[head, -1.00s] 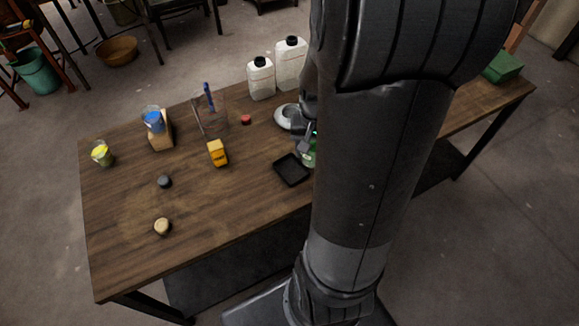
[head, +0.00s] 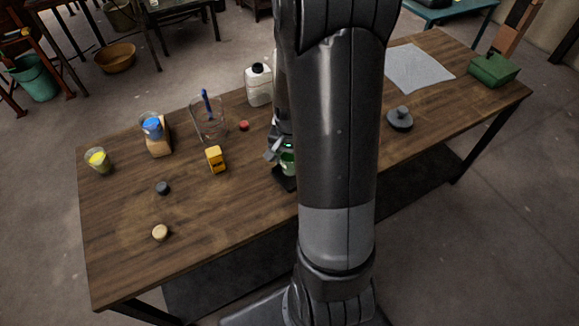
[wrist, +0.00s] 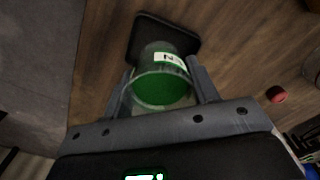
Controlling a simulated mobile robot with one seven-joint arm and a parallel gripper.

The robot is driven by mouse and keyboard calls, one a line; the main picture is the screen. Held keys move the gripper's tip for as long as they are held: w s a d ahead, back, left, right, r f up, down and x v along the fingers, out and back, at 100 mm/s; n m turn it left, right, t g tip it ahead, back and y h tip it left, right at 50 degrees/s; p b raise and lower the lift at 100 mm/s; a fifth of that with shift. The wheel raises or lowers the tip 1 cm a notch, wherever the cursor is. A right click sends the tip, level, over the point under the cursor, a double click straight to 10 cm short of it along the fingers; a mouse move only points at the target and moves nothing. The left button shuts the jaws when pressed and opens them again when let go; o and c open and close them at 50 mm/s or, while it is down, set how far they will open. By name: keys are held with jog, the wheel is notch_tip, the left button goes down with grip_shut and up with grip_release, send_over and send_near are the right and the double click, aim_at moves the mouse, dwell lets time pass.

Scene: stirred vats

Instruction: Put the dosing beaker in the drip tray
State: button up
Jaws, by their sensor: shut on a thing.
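The dosing beaker (wrist: 162,88) is a clear cup with green contents and a white label, seen from above in the wrist view. My gripper (wrist: 162,92) is shut on it, one finger on each side. In the head view the beaker (head: 288,163) shows as a small green patch below my gripper (head: 279,148), partly hidden by my arm. The drip tray (head: 282,180) is black and shallow. Its far part shows beyond the beaker in the wrist view (wrist: 181,36). The beaker overlaps the tray in both views; I cannot tell whether it touches it.
A yellow tool (head: 215,158), a glass vessel with a blue stick (head: 209,122), a red cap (head: 244,126) and a white bottle (head: 258,86) stand left of my arm. A blue-filled beaker (head: 152,127) and a yellow-filled one (head: 98,160) stand farther left. The front left tabletop is mostly clear.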

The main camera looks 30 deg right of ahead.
jog(key=shift+w+f, duration=0.1)
jog(key=shift+f, duration=1.95)
jog(key=o, duration=0.8)
jog(key=shift+f, duration=0.1)
notch_tip(320, 180, up, 12)
notch_tip(320, 180, up, 18)
jog(key=r+n+t, duration=0.1)
jog(key=n+t, duration=0.4)
jog(key=n, duration=0.4)
send_over(290, 168)
jog(key=s+a, duration=1)
jog(key=shift+s+a+t, duration=0.2)
jog(key=shift+a+t, duration=0.1)
jog(key=shift+a, duration=0.05)
